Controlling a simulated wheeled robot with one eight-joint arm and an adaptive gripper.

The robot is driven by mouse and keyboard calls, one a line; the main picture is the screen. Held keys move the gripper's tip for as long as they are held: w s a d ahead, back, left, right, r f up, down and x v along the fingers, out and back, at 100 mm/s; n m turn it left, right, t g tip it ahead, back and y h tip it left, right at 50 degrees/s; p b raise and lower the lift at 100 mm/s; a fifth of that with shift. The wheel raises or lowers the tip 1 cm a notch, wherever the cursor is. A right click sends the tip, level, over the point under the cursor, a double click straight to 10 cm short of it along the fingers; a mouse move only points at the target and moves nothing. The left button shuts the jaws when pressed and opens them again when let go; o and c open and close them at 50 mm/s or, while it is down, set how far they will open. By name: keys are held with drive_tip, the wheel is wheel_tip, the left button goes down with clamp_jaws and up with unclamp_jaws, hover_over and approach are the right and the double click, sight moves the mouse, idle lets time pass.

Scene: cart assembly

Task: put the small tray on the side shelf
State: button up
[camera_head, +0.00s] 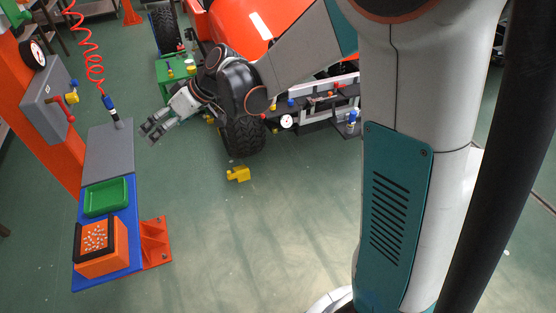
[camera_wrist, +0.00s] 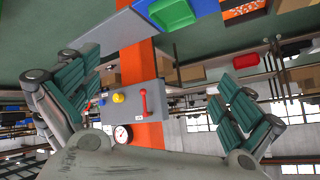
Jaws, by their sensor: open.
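A small green tray (camera_head: 107,197) lies flat on the blue part of the side shelf (camera_head: 124,224), between the shelf's bare grey part (camera_head: 108,150) and an orange bin. The tray also shows at the top of the wrist view (camera_wrist: 171,13). My gripper (camera_head: 147,132) is open and empty, to the right of the shelf's grey end and apart from the tray. Its two green-padded fingers stand wide apart in the wrist view, with nothing between them.
An orange bin (camera_head: 100,262) of small pale parts stands at the shelf's near end. A grey box (camera_head: 45,108) with a red lever and a gauge (camera_head: 33,54) are on the orange post. A red coiled hose (camera_head: 93,68) hangs above the shelf. A yellow part (camera_head: 238,174) lies on open floor.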

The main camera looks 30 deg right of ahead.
drive_tip(key=s+d+r+m+t+h, duration=0.1)
drive_tip(key=s+d+m+h, duration=0.3)
drive_tip(key=s+d, duration=0.5)
drive_tip(key=s+d+r+m+t+h, duration=0.1)
drive_tip(key=s+d+r+m+h, duration=0.1)
drive_tip(key=s+d, duration=0.8)
drive_tip(key=s+m+h, duration=0.1)
drive_tip(key=s+h, duration=0.1)
drive_tip(key=s, duration=0.5)
drive_tip(key=shift+s+m+t+h, duration=0.3)
drive_tip(key=shift+m, duration=0.1)
